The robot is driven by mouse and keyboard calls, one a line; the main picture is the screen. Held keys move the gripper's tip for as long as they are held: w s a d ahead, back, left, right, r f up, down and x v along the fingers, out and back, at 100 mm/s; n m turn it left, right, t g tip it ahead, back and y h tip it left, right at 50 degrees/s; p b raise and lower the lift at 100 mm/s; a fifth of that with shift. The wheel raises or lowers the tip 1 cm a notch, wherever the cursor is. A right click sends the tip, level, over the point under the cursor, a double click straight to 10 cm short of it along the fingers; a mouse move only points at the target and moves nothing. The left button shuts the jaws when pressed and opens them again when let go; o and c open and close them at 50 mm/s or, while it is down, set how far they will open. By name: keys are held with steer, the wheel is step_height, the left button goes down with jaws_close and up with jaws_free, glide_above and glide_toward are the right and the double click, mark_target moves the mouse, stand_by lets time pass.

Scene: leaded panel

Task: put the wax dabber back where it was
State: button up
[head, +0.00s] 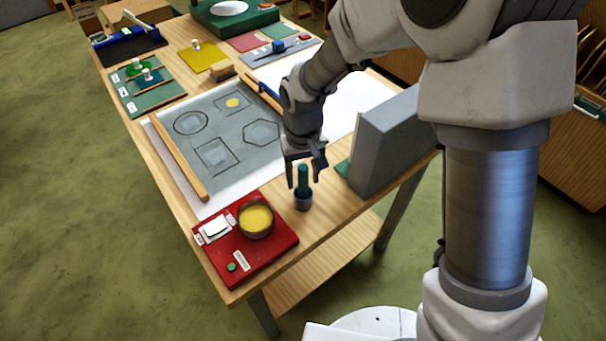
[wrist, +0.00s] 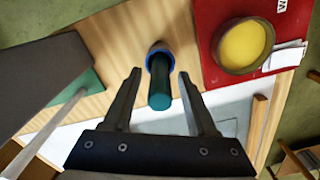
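A teal-handled tool, which looks like the wax dabber (head: 302,178), stands upright in a small dark blue cup (head: 303,202) on the table's front right part. In the wrist view the dabber's handle (wrist: 160,95) points toward the camera, with the blue cup (wrist: 158,50) around its far end. Its lower end is hidden in the cup. My gripper (head: 304,176) is open and points down at the handle. In the wrist view one finger is on each side of the handle, with gaps showing between.
A red tray (head: 272,262) with a pot of yellow wax (head: 256,220) is left of the cup. A tall grey block (head: 385,145) stands close on the right. A drawn panel sheet (head: 222,130) with a wooden strip (head: 178,160) lies behind.

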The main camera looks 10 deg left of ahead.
steer(key=shift+r, duration=0.1)
step_height(320, 180, up, 12)
steer(key=shift+r, duration=0.1)
stand_by(0.4)
steer(key=s+d+r+m+t, duration=0.25)
steer(key=d+r, duration=0.25)
steer(key=d, duration=0.3)
steer(key=s+d+r+m+t, duration=0.1)
steer(key=s+d+r, duration=0.2)
steer(key=d+r, duration=0.3)
steer(key=s+d+m+t, duration=0.2)
steer(key=s+d, duration=0.6)
steer(key=d, duration=0.1)
steer(key=shift+s+d, duration=0.15)
steer(key=shift+d, duration=0.1)
steer(key=shift+c, duration=0.5)
